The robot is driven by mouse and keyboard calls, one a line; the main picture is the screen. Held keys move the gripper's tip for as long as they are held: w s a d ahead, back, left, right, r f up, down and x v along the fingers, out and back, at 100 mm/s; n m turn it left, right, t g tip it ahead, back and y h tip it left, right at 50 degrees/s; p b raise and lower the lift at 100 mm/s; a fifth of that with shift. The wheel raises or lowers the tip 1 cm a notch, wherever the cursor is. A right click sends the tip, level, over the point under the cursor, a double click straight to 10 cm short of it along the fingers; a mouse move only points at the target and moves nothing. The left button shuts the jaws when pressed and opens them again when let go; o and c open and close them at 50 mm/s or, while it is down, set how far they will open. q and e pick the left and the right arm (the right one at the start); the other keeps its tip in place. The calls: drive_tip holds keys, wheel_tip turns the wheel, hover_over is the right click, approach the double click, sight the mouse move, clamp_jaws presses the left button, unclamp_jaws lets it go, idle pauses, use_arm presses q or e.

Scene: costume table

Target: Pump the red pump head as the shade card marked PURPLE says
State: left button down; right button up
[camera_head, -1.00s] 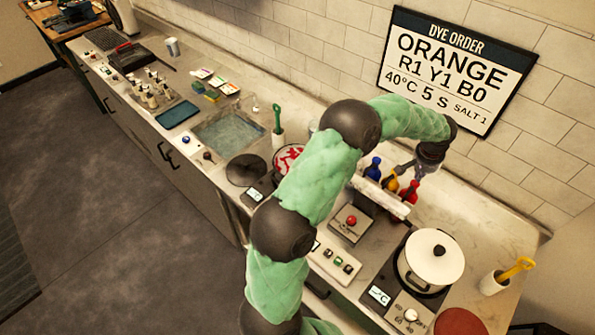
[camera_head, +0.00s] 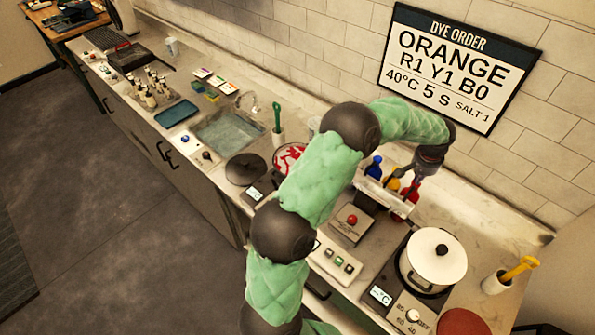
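The red pump bottle (camera_head: 411,193) stands at the right end of a row with a yellow pump bottle (camera_head: 392,183) and a blue one (camera_head: 374,168), behind a pale rack front. My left gripper (camera_head: 417,181) points down at the red pump head from above and partly hides it. Whether it touches the head, and how far its fingers are apart, is too small to tell. Small shade cards (camera_head: 216,80) lie at the back of the counter beyond the sink; their writing is unreadable. My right gripper is not in view.
A wall sign (camera_head: 455,68) reads DYE ORDER, ORANGE, R1 Y1 B0. A white lidded pot (camera_head: 437,258) stands right of the pumps. A box with a red button (camera_head: 351,222) stands before them. A sink (camera_head: 228,130) lies farther left.

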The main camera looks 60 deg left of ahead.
use_arm(q)
drive_tip(key=shift+f+b, duration=0.3)
drive_tip(key=shift+f, duration=0.3)
drive_tip(key=shift+s, duration=0.1)
drive_tip(key=shift+r, duration=0.15)
drive_tip(key=shift+w+p+v, duration=0.15)
drive_tip(key=shift+p+v, duration=0.3)
drive_tip(key=shift+v, duration=0.3)
drive_tip(key=shift+w+p+v, duration=0.15)
drive_tip(key=shift+p+v, duration=0.25)
drive_tip(key=shift+v, duration=0.35)
drive_tip(key=shift+w+a+r, duration=0.1)
drive_tip(key=shift+r, duration=0.05)
drive_tip(key=shift+r, duration=0.45)
drive_tip(key=p+v, duration=0.1)
drive_tip(key=v, duration=0.1)
drive_tip(key=w+p+v, duration=0.1)
drive_tip(key=p+v, duration=0.1)
drive_tip(key=v, duration=0.1)
drive_tip(key=shift+a, duration=0.1)
drive_tip(key=shift+r, duration=0.1)
